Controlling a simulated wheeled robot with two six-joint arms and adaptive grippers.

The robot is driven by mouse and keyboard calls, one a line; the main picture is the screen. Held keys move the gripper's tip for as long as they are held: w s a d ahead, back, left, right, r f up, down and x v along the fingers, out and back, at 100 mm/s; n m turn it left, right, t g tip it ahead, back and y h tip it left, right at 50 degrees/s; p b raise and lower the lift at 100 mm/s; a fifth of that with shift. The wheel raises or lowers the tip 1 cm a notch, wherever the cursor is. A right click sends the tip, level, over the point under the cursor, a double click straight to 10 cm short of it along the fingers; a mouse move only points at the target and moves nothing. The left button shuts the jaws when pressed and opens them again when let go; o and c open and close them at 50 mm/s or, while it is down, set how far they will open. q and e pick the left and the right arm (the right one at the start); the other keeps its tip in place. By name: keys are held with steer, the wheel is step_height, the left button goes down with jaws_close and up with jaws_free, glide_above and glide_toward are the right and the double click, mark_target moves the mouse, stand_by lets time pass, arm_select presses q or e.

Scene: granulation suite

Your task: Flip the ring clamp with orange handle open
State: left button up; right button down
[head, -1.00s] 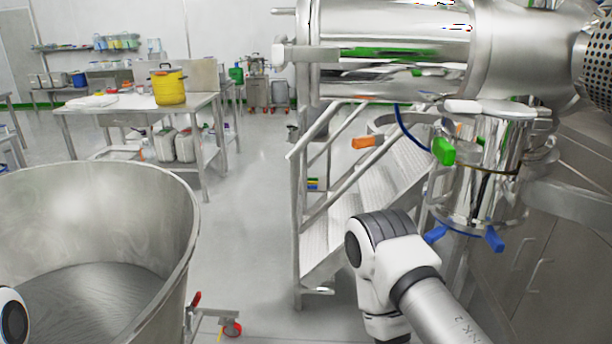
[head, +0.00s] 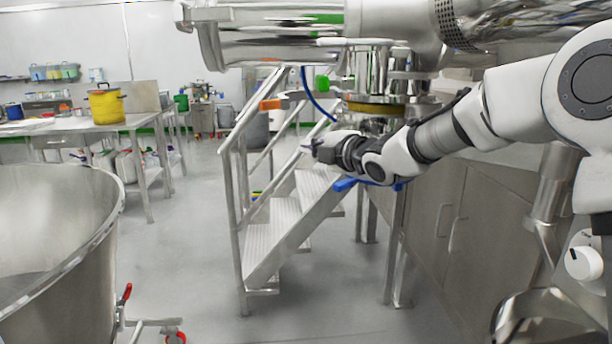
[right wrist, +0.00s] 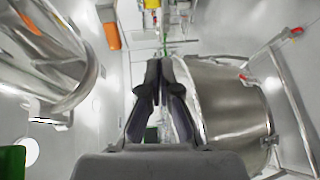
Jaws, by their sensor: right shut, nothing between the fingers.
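My arm and gripper hide part of the fittings below the vessel. My left gripper is not in view.
Blue handles (head: 345,184) show under my right wrist. Metal stairs with a railing (head: 240,190) stand below. A large steel bowl (head: 105,245) is at the left. Open floor lies between.

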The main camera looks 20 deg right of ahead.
steer(key=t, duration=0.1)
glide_toward(273, 108)
steer(key=p+x, duration=0.4)
steer(key=x, duration=0.2)
steer(key=shift+w, duration=0.4)
steer(key=shift+w+a+f, duration=0.1)
steer(key=shift+w+a, duration=0.05)
steer(key=shift+w, duration=0.1)
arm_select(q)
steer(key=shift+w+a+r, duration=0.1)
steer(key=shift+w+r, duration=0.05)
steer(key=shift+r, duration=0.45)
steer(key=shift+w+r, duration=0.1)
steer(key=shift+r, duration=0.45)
